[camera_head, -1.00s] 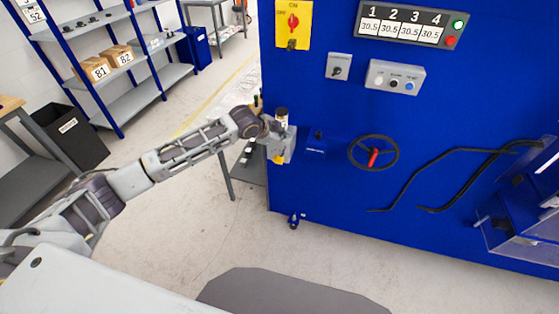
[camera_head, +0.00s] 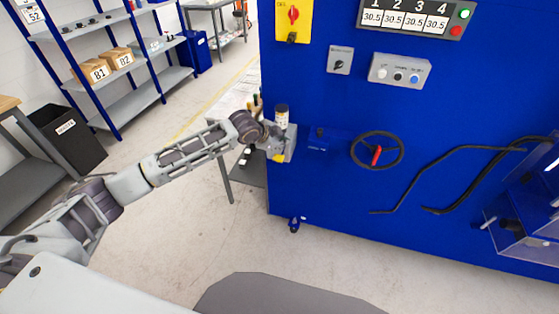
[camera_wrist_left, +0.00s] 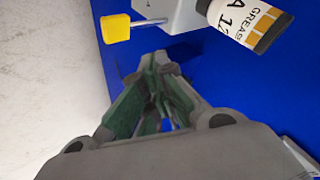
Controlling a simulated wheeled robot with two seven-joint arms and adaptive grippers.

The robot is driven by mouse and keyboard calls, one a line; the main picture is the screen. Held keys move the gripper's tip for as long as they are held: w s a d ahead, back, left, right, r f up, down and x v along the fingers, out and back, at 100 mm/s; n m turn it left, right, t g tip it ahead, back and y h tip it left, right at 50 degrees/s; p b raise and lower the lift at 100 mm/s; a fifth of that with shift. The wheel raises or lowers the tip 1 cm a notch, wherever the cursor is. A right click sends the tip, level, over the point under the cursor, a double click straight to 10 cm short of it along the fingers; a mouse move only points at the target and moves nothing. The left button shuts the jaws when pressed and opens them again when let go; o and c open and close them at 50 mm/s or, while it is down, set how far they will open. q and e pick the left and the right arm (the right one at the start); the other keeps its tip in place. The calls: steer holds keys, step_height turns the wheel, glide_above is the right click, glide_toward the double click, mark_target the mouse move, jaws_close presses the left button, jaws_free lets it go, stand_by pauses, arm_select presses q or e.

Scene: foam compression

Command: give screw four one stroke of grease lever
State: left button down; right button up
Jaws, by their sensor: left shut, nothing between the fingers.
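The grease unit is a grey box (camera_head: 284,151) on the left edge of the blue machine's face, with a grease cartridge (camera_head: 282,117) upright on top. In the left wrist view the labelled cartridge (camera_wrist_left: 250,20) is at top right, and the grease lever, a thin rod with a yellow knob (camera_wrist_left: 117,28), is at top left. My left gripper (camera_wrist_left: 152,68) is shut and empty, just beside the lever rod; I cannot tell if they touch. In the head view it is partly hidden at the unit (camera_head: 268,134). My right gripper is out of view. Screw four itself cannot be made out.
The blue machine carries a display (camera_head: 405,18) reading 30.5 under 1 to 4, a button box (camera_head: 399,70), a black handwheel (camera_head: 376,150) and dark hoses (camera_head: 455,165). A dark bin (camera_head: 67,138) and shelving (camera_head: 140,95) stand left. The floor between is clear.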

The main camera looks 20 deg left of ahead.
mark_target(282, 159)
arm_select(q)
steer(key=shift+f+b, duration=0.8)
steer(key=shift+f, duration=0.35)
steer(key=shift+f+b, duration=0.3)
steer(key=shift+f, duration=0.7)
steer(key=shift+f, duration=0.35)
steer(key=shift+f, duration=0.15)
stand_by(0.5)
